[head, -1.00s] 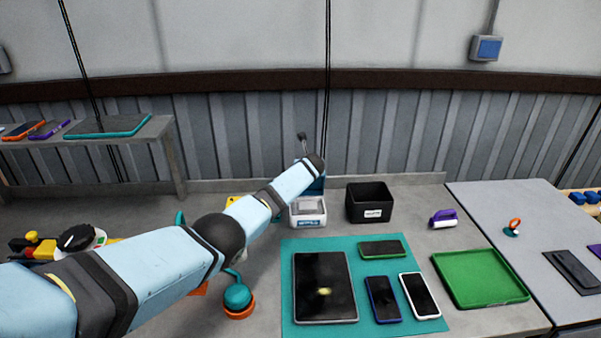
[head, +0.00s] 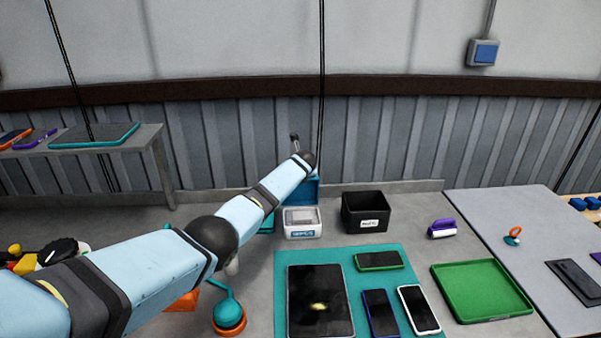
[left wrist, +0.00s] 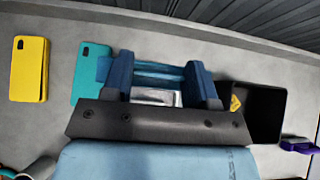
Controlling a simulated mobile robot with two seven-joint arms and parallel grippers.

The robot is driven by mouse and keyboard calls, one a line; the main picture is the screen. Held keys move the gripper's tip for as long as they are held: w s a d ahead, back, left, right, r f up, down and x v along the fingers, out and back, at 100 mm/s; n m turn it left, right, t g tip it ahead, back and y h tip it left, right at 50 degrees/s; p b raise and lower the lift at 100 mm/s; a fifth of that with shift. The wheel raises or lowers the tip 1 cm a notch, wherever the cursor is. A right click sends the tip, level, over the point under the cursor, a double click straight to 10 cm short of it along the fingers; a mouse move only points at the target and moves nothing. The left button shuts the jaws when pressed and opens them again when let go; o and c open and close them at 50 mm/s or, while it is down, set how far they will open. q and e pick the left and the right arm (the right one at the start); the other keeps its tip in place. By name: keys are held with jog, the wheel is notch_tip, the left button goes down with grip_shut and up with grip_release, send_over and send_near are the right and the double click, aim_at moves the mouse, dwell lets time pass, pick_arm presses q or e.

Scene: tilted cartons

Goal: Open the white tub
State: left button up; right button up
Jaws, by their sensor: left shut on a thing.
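The white tub (head: 302,229) stands on the bench behind the teal mat, with a label on its front and a pale grey inside or top face showing. A blue panel (head: 304,190) rises at its back edge; it looks like a raised lid, but the arm partly covers it. My left gripper (left wrist: 160,80) is at the tub's back, its blue fingers shut on a blue piece (left wrist: 158,72) between them. The pale tub top also shows between the fingers in the left wrist view (left wrist: 153,97). My right gripper is not in view.
A black open box (head: 365,212) stands just right of the tub. A tablet (head: 320,305) and several phones lie on the teal mat (head: 287,258). A green tray (head: 480,290) is at right. Teal (left wrist: 90,72) and yellow (left wrist: 29,70) phones lie left of the tub.

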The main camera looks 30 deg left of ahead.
pick_arm(q)
jog(key=o, duration=1.3)
jog(key=shift+a+f, duration=0.1)
jog(key=shift+f, duration=0.05)
jog(key=shift+s+d+r+p, duration=0.3)
jog(key=shift+r, duration=0.05)
jog(key=v, duration=1.3)
jog(key=shift+a, duration=0.2)
